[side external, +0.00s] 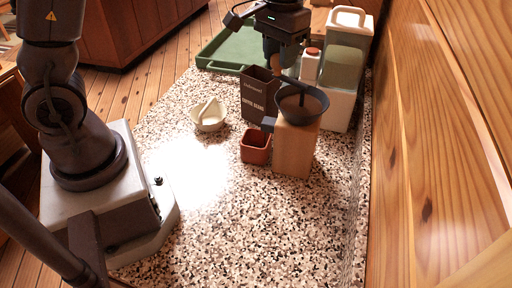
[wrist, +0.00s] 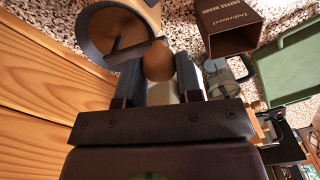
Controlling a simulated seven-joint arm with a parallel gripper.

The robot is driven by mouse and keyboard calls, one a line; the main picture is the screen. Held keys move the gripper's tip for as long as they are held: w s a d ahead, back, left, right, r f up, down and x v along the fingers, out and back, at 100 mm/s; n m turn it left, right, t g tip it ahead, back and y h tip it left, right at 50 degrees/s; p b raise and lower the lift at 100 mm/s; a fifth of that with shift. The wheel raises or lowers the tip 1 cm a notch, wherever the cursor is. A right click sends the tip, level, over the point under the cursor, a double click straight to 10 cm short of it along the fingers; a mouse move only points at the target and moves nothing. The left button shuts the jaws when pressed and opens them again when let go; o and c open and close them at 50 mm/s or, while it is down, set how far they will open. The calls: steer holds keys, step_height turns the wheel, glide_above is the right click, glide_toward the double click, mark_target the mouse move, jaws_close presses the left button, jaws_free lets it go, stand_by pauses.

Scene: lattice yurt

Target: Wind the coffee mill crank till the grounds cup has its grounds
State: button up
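The coffee mill (side external: 294,148) is a light wooden block with a dark round hopper (side external: 302,105) on top; the hopper also shows at the top left of the wrist view (wrist: 88,38). Its dark crank arm (side external: 289,83) runs from the hopper up toward my gripper. My gripper (side external: 278,62) is above the mill's back left, its fingers closed on both sides of the round brown crank knob (wrist: 158,61). The reddish square grounds cup (side external: 256,148) stands at the mill's left foot, below a dark spout (side external: 268,124). I cannot make out grounds in it.
A dark coffee-beans box (side external: 260,97) stands behind the cup. A cream scoop (side external: 209,116) lies left on the speckled counter. A wooden wall (side external: 440,130) borders the right.

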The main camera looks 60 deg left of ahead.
steer(key=shift+w+a, duration=0.1)
steer(key=shift+w, duration=0.15)
steer(key=shift+o, duration=0.4)
steer(key=shift+w, duration=1.5)
steer(key=shift+o, duration=0.2)
steer(key=o, duration=0.5)
steer(key=shift+w+d, duration=0.45)
steer(key=shift+w, duration=0.25)
steer(key=shift+w+d, duration=0.4)
steer(key=shift+w, duration=0.25)
steer(key=shift+w+d, duration=0.1)
